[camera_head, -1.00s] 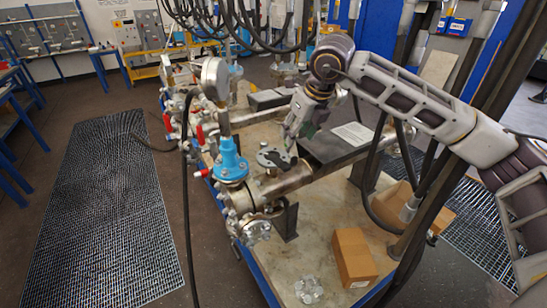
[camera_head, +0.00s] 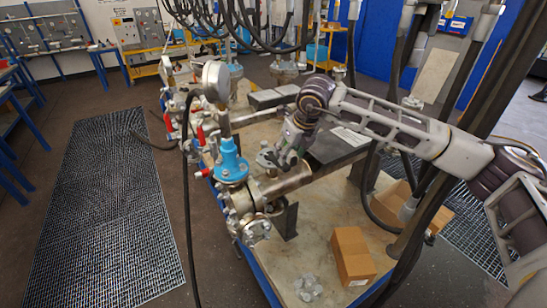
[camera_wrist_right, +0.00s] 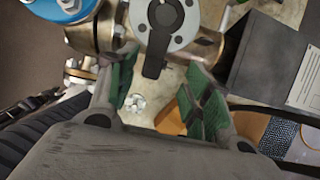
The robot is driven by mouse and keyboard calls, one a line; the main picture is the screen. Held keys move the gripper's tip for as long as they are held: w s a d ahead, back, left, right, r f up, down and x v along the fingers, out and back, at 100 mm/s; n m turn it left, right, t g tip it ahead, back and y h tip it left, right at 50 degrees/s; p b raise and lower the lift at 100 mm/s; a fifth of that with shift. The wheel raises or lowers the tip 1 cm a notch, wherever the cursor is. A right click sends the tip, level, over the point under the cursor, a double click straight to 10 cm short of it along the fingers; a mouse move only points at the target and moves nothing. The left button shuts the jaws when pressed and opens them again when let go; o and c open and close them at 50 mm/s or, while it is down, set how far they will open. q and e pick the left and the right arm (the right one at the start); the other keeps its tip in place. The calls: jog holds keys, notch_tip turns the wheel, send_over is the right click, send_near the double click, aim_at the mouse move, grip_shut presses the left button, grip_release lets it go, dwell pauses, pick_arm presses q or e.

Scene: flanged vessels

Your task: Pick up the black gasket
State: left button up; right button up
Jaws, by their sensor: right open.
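The black gasket (camera_wrist_right: 155,56) lies on the grey bolted flange (camera_wrist_right: 180,38) in the right wrist view, its tab pointing down the picture. In the head view my right gripper (camera_head: 284,160) is over the flange (camera_head: 265,159) and hides most of the gasket. My left gripper is not in view.
A blue valve body (camera_head: 230,162) and a pressure gauge (camera_head: 215,76) stand left of the flange. A dark box (camera_head: 335,148) with a paper sheet lies to the right. A cardboard box (camera_head: 352,256) and clear pieces (camera_head: 309,286) sit on the table's front part.

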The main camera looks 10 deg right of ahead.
aim_at(277, 159)
jog(key=shift+w+a+f+p, duration=0.1)
jog(key=shift+a+f+p, duration=0.15)
jog(key=shift+f, duration=0.3)
jog(key=shift+w+a+f+p, duration=0.1)
jog(key=shift+f+p, duration=0.25)
jog(key=shift+f, duration=0.2)
jog(key=shift+p+x, duration=0.35)
jog(key=shift+x, duration=1.1)
jog(key=shift+s, duration=0.1)
jog(key=shift+c, duration=0.4)
jog(key=c, duration=0.9)
